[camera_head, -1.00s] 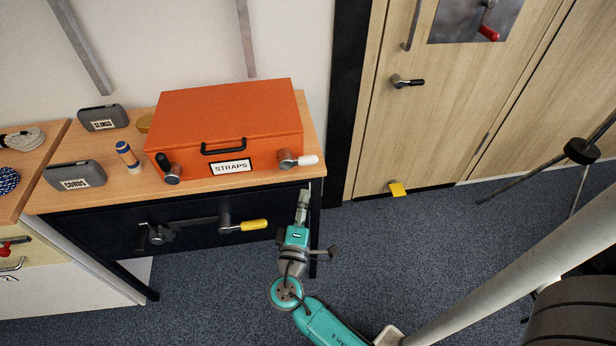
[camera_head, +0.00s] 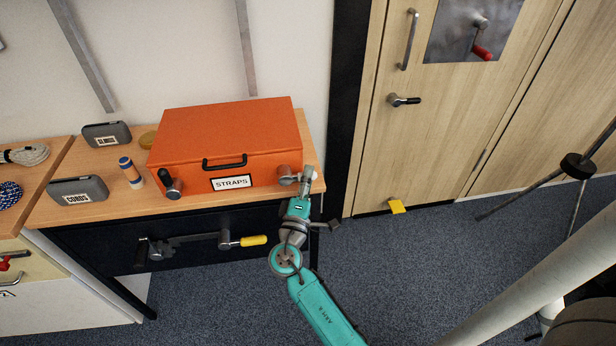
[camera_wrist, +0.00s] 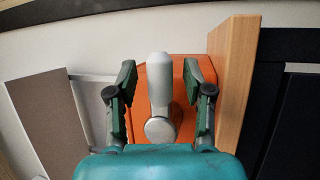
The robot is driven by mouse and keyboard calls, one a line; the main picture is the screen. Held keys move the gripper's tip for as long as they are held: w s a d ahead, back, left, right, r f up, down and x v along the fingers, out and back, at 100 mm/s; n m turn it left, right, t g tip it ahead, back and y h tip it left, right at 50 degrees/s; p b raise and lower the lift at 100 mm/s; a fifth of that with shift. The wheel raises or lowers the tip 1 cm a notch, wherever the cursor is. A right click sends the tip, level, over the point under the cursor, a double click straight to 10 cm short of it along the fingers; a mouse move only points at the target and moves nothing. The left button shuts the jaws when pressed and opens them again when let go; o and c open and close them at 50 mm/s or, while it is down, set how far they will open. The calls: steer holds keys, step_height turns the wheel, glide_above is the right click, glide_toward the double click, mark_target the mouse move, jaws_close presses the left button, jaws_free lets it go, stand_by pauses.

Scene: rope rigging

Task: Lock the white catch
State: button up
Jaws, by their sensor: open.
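The orange STRAPS case (camera_head: 226,136) sits on the wooden bench top. Its white catch (camera_head: 288,180) is at the right of the front face, and my gripper (camera_head: 306,176) now covers most of its handle in the head view. In the wrist view, the catch shows as a pale handle (camera_wrist: 159,78) with a round grey pivot (camera_wrist: 160,130). My gripper (camera_wrist: 160,95) is open, with one finger on each side of the handle and visible gaps between. The orange case (camera_wrist: 185,70) lies behind the fingers. A black-handled catch (camera_head: 173,186) is at the left of the case front.
A yellow-handled lever (camera_head: 250,241) is on the dark bench front below. Two grey cases, CORDS (camera_head: 78,191) and another (camera_head: 106,135), and a small cylinder (camera_head: 131,172) stand left of the orange case. The floor (camera_head: 400,260) right of the bench is open.

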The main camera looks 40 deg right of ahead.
steer(key=shift+w+d+r, duration=0.1)
steer(key=shift+w+d, duration=0.1)
steer(key=shift+d, duration=0.1)
jaws_close()
